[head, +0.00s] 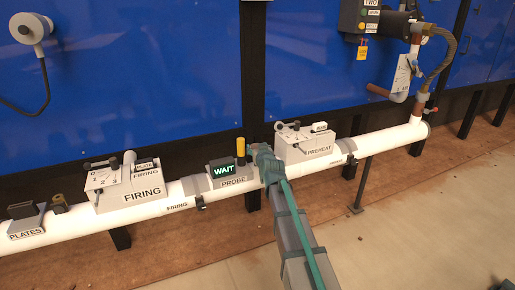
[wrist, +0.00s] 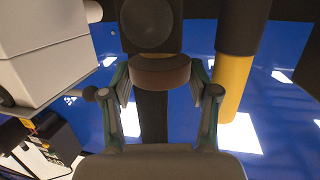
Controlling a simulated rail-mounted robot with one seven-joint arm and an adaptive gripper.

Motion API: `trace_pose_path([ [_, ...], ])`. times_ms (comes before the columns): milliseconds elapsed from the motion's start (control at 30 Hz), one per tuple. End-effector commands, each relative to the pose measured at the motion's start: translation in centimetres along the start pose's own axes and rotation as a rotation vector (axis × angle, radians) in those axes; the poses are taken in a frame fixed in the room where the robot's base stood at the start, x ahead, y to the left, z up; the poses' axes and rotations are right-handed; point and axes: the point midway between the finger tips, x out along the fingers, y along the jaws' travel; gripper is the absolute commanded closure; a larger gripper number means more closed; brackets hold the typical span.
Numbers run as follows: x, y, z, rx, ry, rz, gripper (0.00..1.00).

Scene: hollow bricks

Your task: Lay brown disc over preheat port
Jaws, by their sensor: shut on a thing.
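In the wrist view my gripper (wrist: 158,82) is shut on the brown disc (wrist: 160,70), with one finger at each side of it. A dark block with a round, darker face (wrist: 150,24) shows just beyond the disc; I cannot tell whether it is the preheat port or whether the disc touches it. In the head view my gripper (head: 262,152) is at the white pipe, between the PROBE box (head: 232,181) and the PREHEAT box (head: 307,146). The disc is too small or hidden to make out there.
A yellow cylinder (wrist: 234,95) with a dark top stands close beside my gripper; it also shows by the PROBE box (head: 241,150). A pale box (wrist: 40,45) is close on the wrist view's left. The FIRING box (head: 135,185) sits on the pipe (head: 385,143). Blue panels stand behind.

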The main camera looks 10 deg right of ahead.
Motion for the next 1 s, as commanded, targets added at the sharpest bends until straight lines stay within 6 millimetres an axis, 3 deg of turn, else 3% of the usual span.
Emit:
trace_pose_path([
  [367, 0.04, 0.00, 0.16, 0.000, 0.000, 0.000, 0.54],
  [400, 0.04, 0.00, 0.16, 0.000, 0.000, 0.000, 0.33],
  [533, 0.04, 0.00, 0.16, 0.000, 0.000, 0.000, 0.12],
  [1000, -0.61, -0.03, 0.18, 0.000, 0.000, 0.000, 0.11],
])
